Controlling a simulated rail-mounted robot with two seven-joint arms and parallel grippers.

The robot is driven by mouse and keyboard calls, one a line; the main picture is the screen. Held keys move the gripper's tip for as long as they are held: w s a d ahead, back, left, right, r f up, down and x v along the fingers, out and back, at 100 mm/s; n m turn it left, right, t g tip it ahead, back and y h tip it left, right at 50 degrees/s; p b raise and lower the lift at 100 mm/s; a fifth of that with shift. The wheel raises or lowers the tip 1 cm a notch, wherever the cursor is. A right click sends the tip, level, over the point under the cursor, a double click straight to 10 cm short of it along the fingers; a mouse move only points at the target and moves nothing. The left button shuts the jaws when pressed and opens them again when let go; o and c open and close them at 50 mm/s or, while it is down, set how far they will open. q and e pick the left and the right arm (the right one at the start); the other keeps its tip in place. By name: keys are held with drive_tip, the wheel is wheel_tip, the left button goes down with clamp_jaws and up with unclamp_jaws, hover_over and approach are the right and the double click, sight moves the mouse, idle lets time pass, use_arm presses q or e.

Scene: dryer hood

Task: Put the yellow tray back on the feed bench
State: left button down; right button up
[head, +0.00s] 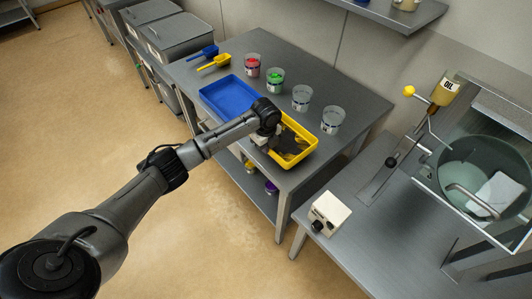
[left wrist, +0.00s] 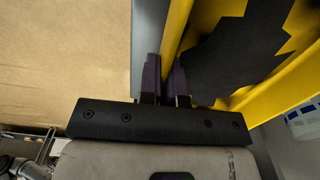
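The yellow tray (head: 304,158) is at the front of the grey metal bench (head: 345,92), beside the blue tray (head: 228,95). Its floor shows a dark, jagged-edged patch. I cannot tell whether it rests on the bench top or is slightly above it. My left gripper (head: 268,147) is at the tray's near-left side. In the left wrist view, the fingers of my left gripper (left wrist: 165,82) are close together on either side of the yellow tray's wall (left wrist: 177,28), shut on it. The arm hides part of the tray. My right gripper is not in view.
Several clear cups, one with red contents (head: 252,66) and one with green (head: 275,80), stand behind the trays. Blue and yellow scoops (head: 215,62) lie at the far left. The dryer hood (head: 485,165) and a small white box (head: 328,213) stand on the right-hand table.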

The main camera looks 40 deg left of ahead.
use_arm(q)
drive_tip(key=shift+f+b, duration=0.3)
drive_tip(key=shift+f, duration=1.7)
drive_tip(key=shift+f, duration=0.1)
drive_tip(key=c, duration=1.3)
unclamp_jaws()
